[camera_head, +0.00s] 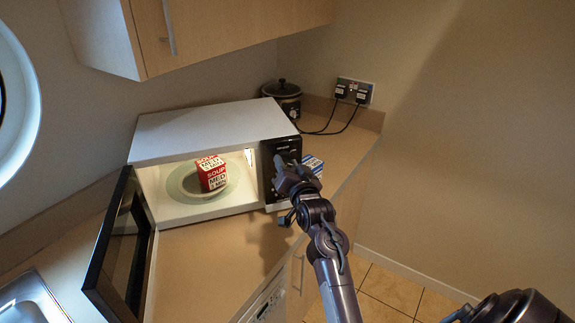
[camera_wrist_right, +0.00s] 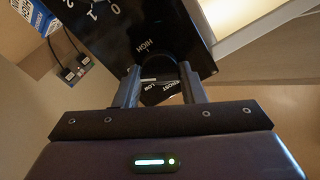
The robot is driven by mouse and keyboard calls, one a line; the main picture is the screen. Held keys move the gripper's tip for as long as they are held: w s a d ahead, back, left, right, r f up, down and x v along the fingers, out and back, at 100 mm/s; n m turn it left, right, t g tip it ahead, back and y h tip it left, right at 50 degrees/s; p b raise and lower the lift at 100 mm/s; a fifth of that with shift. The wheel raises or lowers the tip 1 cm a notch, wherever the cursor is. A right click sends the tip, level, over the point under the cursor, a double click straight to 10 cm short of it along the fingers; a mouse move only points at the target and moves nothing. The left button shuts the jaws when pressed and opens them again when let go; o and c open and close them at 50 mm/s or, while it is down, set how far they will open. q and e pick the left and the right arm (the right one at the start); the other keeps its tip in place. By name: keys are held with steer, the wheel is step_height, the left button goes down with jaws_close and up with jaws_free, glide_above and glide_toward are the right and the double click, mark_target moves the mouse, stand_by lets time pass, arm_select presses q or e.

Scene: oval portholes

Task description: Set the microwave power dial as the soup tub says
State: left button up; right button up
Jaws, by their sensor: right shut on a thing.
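The soup tub (camera_head: 213,174) is a red and white box inside the open microwave (camera_head: 210,133). Its label reads "SOUP MED", with a smaller line that looks like "3 MIN". My right gripper (camera_head: 285,170) is at the microwave's black control panel (camera_head: 282,148) and covers part of it. In the wrist view my right gripper (camera_wrist_right: 160,85) is shut on the dark power dial (camera_wrist_right: 158,70). "HIGH", "LOW" and what looks like "DEFROST" show around the dial. I cannot make out where its pointer is. My left gripper is out of view.
The microwave door (camera_head: 118,250) hangs open at the left. A blue and white box (camera_head: 313,164) stands right of the microwave, partly hidden. A dark lidded cooker (camera_head: 283,97) and plugged sockets (camera_head: 354,91) are behind. The counter (camera_head: 215,265) in front is clear.

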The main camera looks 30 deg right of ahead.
stand_by(0.4)
steer(key=o, duration=1)
